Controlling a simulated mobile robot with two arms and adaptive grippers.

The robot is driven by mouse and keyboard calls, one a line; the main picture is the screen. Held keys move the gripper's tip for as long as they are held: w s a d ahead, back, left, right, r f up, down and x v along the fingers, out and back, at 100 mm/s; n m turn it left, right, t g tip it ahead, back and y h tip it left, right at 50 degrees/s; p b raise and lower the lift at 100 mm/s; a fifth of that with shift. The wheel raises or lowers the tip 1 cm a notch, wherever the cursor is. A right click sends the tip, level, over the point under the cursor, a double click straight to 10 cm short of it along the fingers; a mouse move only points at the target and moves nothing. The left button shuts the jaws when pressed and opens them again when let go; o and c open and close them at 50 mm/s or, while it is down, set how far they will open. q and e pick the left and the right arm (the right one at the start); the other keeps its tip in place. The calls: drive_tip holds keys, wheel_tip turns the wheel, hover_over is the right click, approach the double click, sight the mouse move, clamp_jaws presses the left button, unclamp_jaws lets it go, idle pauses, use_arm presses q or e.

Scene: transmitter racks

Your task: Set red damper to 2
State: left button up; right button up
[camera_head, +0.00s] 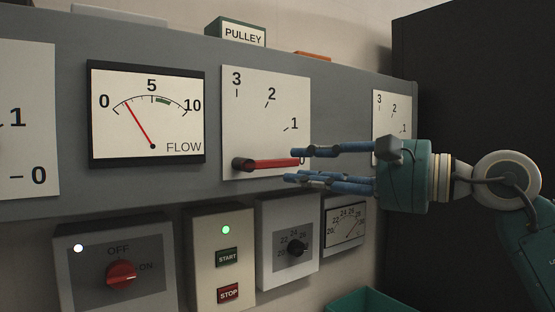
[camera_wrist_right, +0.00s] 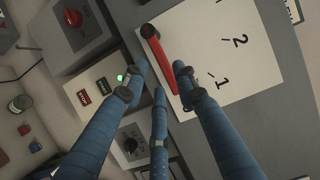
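The red damper is a red lever (camera_head: 272,163) on a white dial plate (camera_head: 262,100) marked 3, 2 and 1. Its pivot is at the plate's lower left, and the lever points right, nearly level, below the 1 mark. In the right wrist view the red lever (camera_wrist_right: 160,52) runs from its round pivot down toward my fingers. My right gripper (camera_head: 296,166) has blue fingers spread apart, one above and others below the lever's free end. Whether they touch it I cannot tell. The plate's lower right is partly hidden by the fingers. My left gripper is out of view.
A FLOW gauge (camera_head: 148,112) is left of the damper plate. Another numbered plate (camera_head: 388,112) is partly behind my right gripper. Below are a red knob box (camera_head: 115,262), a START/STOP box (camera_head: 224,265) and a black knob box (camera_head: 288,232). A dark cabinet (camera_head: 480,90) stands at right.

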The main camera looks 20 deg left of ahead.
sight(277, 167)
drive_tip(key=p+x, duration=0.1)
drive_tip(key=x, duration=0.4)
drive_tip(key=shift+r+p, duration=0.1)
drive_tip(key=shift+p, duration=0.3)
drive_tip(key=shift+w+a, duration=0.15)
drive_tip(key=shift+a, duration=0.6)
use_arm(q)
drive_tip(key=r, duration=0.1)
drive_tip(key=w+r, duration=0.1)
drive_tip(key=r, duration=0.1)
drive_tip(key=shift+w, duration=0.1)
use_arm(e)
drive_tip(key=shift+w, duration=0.1)
drive_tip(key=shift+c, duration=0.2)
clamp_jaws()
